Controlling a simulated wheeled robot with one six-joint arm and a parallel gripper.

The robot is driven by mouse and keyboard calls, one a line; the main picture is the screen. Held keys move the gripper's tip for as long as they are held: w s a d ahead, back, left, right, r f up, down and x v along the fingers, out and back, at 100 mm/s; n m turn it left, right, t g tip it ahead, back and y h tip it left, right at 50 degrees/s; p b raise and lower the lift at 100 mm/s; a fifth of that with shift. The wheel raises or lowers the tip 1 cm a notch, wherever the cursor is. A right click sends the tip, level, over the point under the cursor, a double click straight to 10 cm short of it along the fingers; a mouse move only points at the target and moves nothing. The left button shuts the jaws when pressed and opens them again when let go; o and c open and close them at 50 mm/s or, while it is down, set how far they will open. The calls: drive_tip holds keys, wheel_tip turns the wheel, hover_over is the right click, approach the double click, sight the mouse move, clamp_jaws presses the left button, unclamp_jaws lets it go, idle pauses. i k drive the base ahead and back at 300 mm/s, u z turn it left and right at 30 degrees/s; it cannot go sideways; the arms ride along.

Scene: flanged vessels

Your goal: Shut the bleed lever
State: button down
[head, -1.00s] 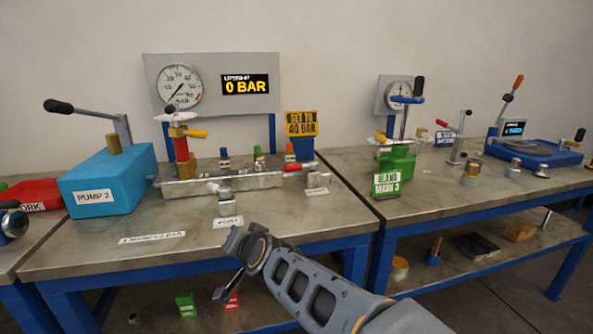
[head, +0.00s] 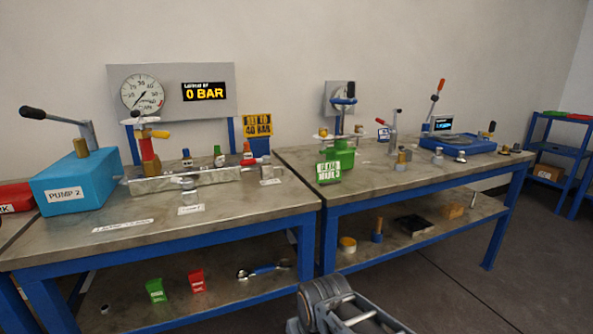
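A manifold block (head: 190,180) lies on the left bench with valves along it. A small metal valve with a lever (head: 187,190) stands at its front, behind a white label (head: 191,209) too small to read. A red-handled lever (head: 248,162) is at the block's right end, near another white label (head: 270,181). I cannot tell which of these is the bleed lever, nor its exact position. My arm shows at the bottom edge; my gripper is out of view.
A blue pump box (head: 72,185) with a long black-tipped handle stands left of the block. A gauge panel (head: 215,105) reading 0 BAR stands behind. The right bench (head: 400,170) holds a green vessel (head: 340,158) and other fittings. Open floor (head: 450,280) lies at the right.

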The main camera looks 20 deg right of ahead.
sight(253, 161)
drive_tip(key=z, duration=0.3)
drive_tip(key=k, duration=0.45)
drive_tip(key=u, duration=0.95)
drive_tip(key=i, duration=1.5)
drive_tip(key=z, duration=0.35)
